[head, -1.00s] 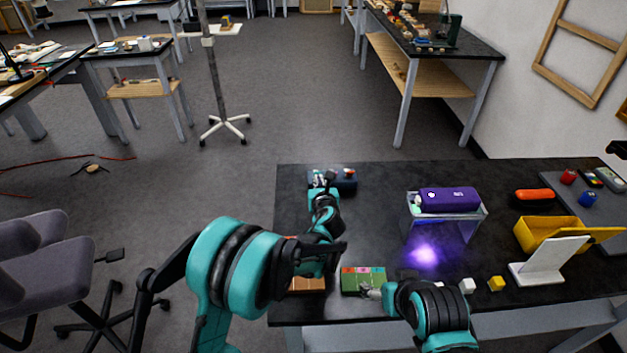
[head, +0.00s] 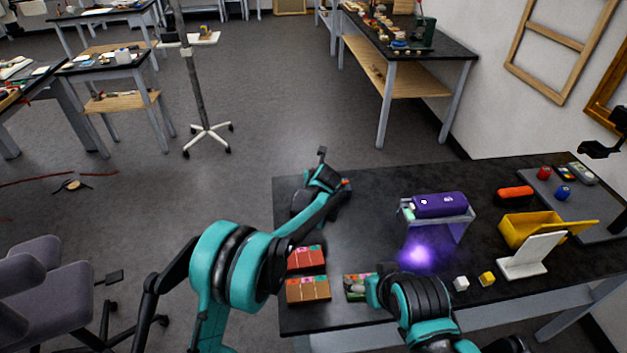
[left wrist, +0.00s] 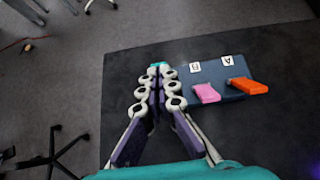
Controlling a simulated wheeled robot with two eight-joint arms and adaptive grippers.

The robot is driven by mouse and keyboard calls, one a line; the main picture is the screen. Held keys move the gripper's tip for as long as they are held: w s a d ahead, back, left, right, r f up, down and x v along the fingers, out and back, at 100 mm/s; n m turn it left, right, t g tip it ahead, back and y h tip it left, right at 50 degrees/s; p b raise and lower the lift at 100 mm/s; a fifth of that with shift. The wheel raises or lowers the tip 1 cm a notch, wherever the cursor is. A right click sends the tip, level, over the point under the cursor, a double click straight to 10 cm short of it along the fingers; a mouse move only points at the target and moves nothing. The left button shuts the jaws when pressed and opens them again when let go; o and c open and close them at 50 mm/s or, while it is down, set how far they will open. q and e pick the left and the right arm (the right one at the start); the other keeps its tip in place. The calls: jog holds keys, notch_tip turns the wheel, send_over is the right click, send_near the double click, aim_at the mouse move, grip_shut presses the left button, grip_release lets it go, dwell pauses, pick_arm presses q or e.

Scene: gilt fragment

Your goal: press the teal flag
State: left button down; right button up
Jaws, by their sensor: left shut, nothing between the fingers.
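A dark blue block (left wrist: 224,76) with labels B and A lies on the black table in the left wrist view. A pink flag (left wrist: 207,93) and an orange flag (left wrist: 250,86) stick out from it. A small teal piece (left wrist: 154,65), probably the teal flag, shows just beyond my left fingertips, mostly hidden by them. My left gripper (left wrist: 159,72) is shut and empty, left of the pink flag; I cannot tell whether it touches the teal piece. In the head view my left arm hides most of the block. My right gripper is hidden by its own arm.
Red and brown boxes (head: 307,289) and a patterned box (head: 355,287) lie near the front edge. A purple case on a clear stand (head: 440,207), a yellow bin (head: 530,232) and a white stand (head: 531,255) are on the right. Table space between block and purple case is clear.

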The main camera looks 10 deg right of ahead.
pick_arm(q)
jog(key=shift+r, duration=0.2)
pick_arm(e)
jog(key=shift+r, duration=0.1)
pick_arm(q)
jog(key=shift+r+p, duration=0.45)
jog(key=shift+r, duration=0.2)
pick_arm(e)
jog(key=shift+r, duration=0.35)
pick_arm(q)
jog(key=shift+s, duration=0.1)
jog(key=shift+s+d+r, duration=0.15)
jog(key=shift+s+r, duration=0.05)
jog(key=s+r+p, duration=0.3)
jog(key=s+r, duration=0.1)
jog(key=r, duration=0.7)
jog(key=shift+s+r, duration=0.25)
jog(key=shift+r, duration=0.05)
pick_arm(e)
jog(key=r, duration=0.2)
jog(key=s+a+r, duration=0.1)
jog(key=shift+s+r, duration=0.1)
jog(key=shift+r, duration=0.1)
